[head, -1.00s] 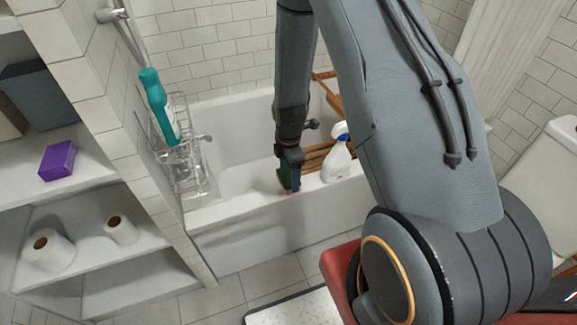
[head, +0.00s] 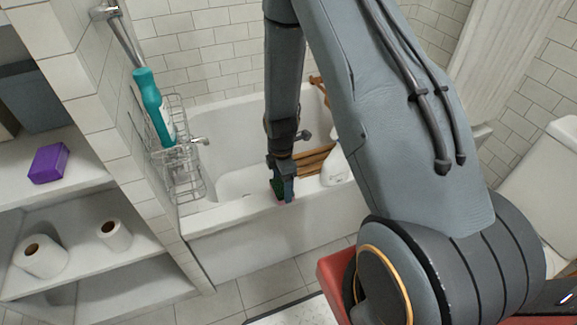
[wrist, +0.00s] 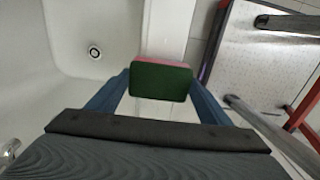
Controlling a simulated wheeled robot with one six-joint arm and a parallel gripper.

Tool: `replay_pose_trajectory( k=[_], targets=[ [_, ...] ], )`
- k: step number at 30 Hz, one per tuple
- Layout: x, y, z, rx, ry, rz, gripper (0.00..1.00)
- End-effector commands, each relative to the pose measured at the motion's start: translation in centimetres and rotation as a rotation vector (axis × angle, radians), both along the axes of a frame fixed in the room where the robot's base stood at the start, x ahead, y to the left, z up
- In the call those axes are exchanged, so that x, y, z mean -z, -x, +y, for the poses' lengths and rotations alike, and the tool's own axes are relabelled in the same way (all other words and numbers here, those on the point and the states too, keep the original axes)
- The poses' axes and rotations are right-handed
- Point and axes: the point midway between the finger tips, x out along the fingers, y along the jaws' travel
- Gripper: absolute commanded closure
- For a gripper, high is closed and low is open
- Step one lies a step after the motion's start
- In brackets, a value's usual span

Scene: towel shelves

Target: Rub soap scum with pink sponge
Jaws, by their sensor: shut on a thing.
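My gripper (head: 284,190) is shut on the pink sponge, which shows a dark green face and a pink layer in the wrist view (wrist: 162,82). In the head view the sponge is mostly hidden by the fingers, with a little green and pink showing at the bathtub's front rim. The gripper points down at the white bathtub (head: 225,240), over or on its front rim. I cannot tell whether the sponge touches the rim. I cannot make out any soap scum.
A spray bottle (head: 334,165) stands on the rim just right of my gripper, by a wooden rack (head: 312,160). A wire caddy (head: 180,172) with a teal bottle (head: 150,100) hangs at left. Shelves hold a purple box (head: 48,163) and toilet rolls (head: 40,256).

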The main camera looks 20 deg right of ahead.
Motion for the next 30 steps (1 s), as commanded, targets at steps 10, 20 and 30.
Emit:
replay_pose_trajectory(
  k=[10, 20, 30],
  targets=[
    [-1.9, 0.0, -1.2, -0.015, 0.000, -0.002, 0.52],
    [-4.8, 0.1, -1.1, -0.016, 0.000, 0.001, 0.52],
    [-7.6, 0.0, -1.0, -0.018, 0.000, 0.000, 0.52]
  ],
)
